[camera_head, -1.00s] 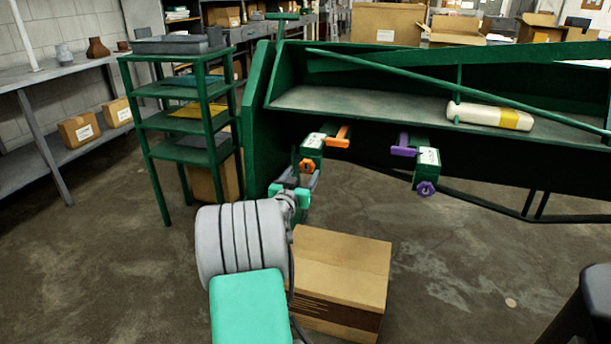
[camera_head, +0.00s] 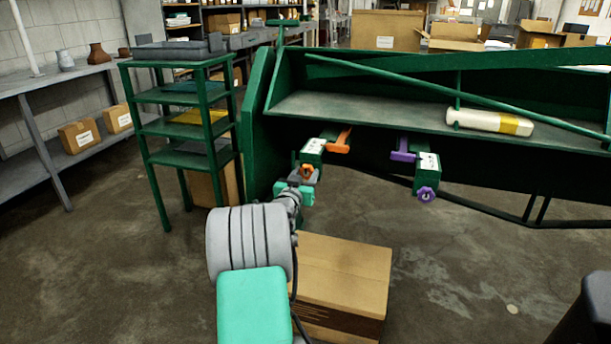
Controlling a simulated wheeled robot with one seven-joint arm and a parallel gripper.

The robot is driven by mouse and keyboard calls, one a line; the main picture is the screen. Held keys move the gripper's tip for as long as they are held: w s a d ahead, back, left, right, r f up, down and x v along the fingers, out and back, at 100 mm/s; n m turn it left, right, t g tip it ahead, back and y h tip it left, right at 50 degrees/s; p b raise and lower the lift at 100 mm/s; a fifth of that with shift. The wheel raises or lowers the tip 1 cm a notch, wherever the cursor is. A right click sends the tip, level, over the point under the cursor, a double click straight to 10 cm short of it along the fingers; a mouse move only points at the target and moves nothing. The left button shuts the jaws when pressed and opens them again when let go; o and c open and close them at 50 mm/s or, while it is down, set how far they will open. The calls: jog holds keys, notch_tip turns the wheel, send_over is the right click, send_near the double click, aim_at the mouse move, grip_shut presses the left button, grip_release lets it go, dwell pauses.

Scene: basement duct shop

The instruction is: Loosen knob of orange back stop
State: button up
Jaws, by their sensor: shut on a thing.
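The orange back stop (camera_head: 339,141) sits at the front edge of the green machine, left of the purple one. Its green block with a white label (camera_head: 313,147) carries the orange knob (camera_head: 306,171) on its lower front. My gripper (camera_head: 304,176) is at the orange knob, its dark fingers shut on it. The fingers and the teal gripper body hide part of the knob.
The purple back stop (camera_head: 403,151) with its purple knob (camera_head: 426,194) is to the right. A white roll (camera_head: 489,121) lies on the machine bed (camera_head: 380,109). A cardboard box (camera_head: 343,274) stands on the floor below my arm. A green rack (camera_head: 192,160) stands left.

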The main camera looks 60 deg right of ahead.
jog(key=c, duration=0.4)
jog(key=shift+c, duration=0.2)
jog(key=shift+n, duration=0.4)
jog(key=n+p, duration=0.1)
jog(key=n, duration=0.4)
jog(key=shift+n, duration=0.3)
jog(key=n+p, duration=0.1)
jog(key=n, duration=0.3)
jog(key=shift+p, duration=0.3)
jog(key=n+p, duration=0.2)
jog(key=n, duration=0.3)
jog(key=n+p, duration=0.3)
jog(key=n, duration=0.1)
jog(key=shift+r+n, duration=0.1)
jog(key=shift+n, duration=0.2)
jog(key=shift+n+p, duration=1.4)
jog(key=shift+n, duration=0.6)
